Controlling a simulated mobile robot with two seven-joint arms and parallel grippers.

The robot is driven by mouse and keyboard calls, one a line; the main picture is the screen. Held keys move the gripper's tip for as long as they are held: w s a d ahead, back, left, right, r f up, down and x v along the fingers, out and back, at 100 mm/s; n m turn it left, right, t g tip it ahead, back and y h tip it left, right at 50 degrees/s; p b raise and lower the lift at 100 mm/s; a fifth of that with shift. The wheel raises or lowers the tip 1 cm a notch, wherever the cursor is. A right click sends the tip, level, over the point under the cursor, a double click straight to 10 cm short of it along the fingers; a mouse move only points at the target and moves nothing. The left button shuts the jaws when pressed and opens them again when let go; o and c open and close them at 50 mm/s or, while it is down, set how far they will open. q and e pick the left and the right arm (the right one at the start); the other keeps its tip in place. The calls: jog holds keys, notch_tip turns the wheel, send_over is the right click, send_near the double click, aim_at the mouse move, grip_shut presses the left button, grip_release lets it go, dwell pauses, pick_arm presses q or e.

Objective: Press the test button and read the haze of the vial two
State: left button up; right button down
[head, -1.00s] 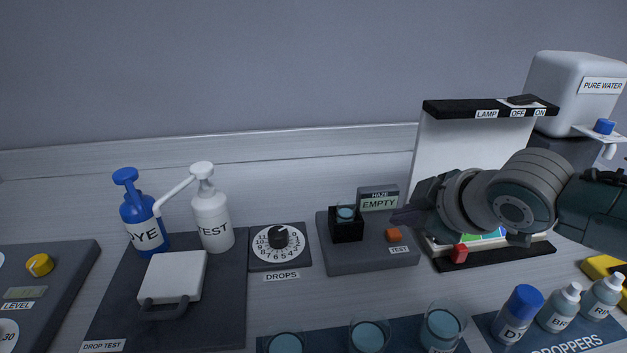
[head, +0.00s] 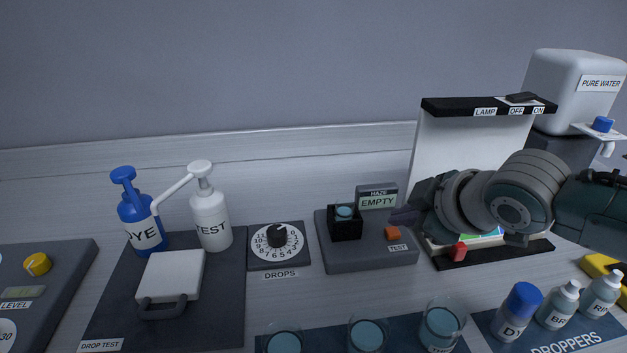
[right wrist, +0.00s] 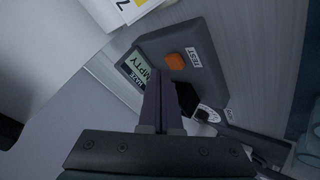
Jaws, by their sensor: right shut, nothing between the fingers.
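The haze meter (head: 368,255) is a dark grey box on the bench in the head view. Its display (head: 377,202) reads EMPTY. A vial with a teal top (head: 344,213) stands in the meter's black holder (head: 346,230); I see no number on it. The orange test button (head: 392,233) is at the meter's right side, and it also shows in the right wrist view (right wrist: 175,61). My right gripper (head: 398,216) is shut and empty, just above and behind the button, apart from it. Its fingers (right wrist: 162,101) partly cover the holder in the wrist view. My left gripper is out of view.
A lamp stand (head: 487,107) with a white panel stands right of the meter, behind my right arm. Several cups (head: 441,325) and dropper bottles (head: 516,312) are in front. A drops dial (head: 279,245) and dye bottle (head: 142,215) are left.

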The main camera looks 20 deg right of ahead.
jog(key=shift+f, duration=0.25)
dwell(0.3)
jog(key=shift+f+b, duration=0.4)
jog(key=shift+f, duration=0.1)
dwell(0.6)
jog(key=shift+r+p, duration=1)
jog(key=shift+p, duration=0.1)
